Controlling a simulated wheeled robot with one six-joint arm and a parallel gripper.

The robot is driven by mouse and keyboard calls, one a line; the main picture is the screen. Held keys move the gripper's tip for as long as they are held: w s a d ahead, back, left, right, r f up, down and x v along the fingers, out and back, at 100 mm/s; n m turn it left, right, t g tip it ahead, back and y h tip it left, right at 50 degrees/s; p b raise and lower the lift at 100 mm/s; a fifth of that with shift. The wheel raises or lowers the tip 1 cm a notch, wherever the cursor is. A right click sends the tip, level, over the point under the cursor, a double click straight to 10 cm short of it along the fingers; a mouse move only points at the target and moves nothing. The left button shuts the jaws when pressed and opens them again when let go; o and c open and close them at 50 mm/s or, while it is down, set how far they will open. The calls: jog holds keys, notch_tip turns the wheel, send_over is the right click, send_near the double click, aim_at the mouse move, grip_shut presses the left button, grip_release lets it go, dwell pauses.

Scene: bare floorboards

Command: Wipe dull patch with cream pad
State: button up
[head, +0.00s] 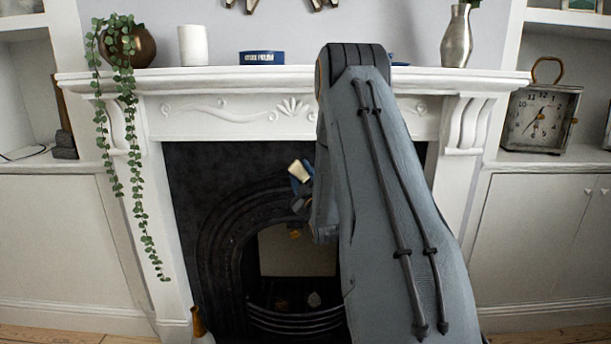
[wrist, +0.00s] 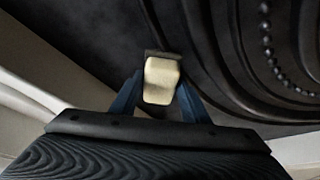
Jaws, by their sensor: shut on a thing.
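The cream pad (head: 300,171) is a small pale block in front of the black fireplace surround (head: 195,190). In the wrist view the pad (wrist: 160,82) sits between the two blue fingers of my gripper (wrist: 158,98), with a dark strip along its far end. My gripper (head: 297,183) is shut on the pad, partly hidden behind my arm in the head view. I cannot tell whether the pad touches the black surround behind it. I cannot make out a distinct dull patch; my arm hides the right part of the surround.
A white mantelpiece (head: 215,83) frames the fireplace. A clock (head: 538,120) is on the right shelf.

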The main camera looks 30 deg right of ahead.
jog(key=shift+w+a+b, duration=0.3)
jog(key=shift+w+a, duration=0.6)
jog(key=shift+a, duration=0.35)
jog(key=shift+w+a+b, duration=0.35)
jog(key=shift+w+a, duration=0.6)
jog(key=shift+a, duration=0.35)
jog(key=shift+w+a+b, duration=0.3)
jog(key=shift+w+a, duration=0.6)
jog(key=shift+a, duration=0.35)
jog(key=shift+r, duration=0.1)
jog(key=s+a+p, duration=0.2)
jog(key=s+a, duration=0.1)
jog(key=s, duration=0.2)
jog(key=shift+a, duration=0.2)
jog(key=shift+s, duration=0.1)
jog(key=shift+s+a+p, duration=0.3)
jog(key=shift+s+a, duration=0.5)
jog(key=shift+s, duration=0.35)
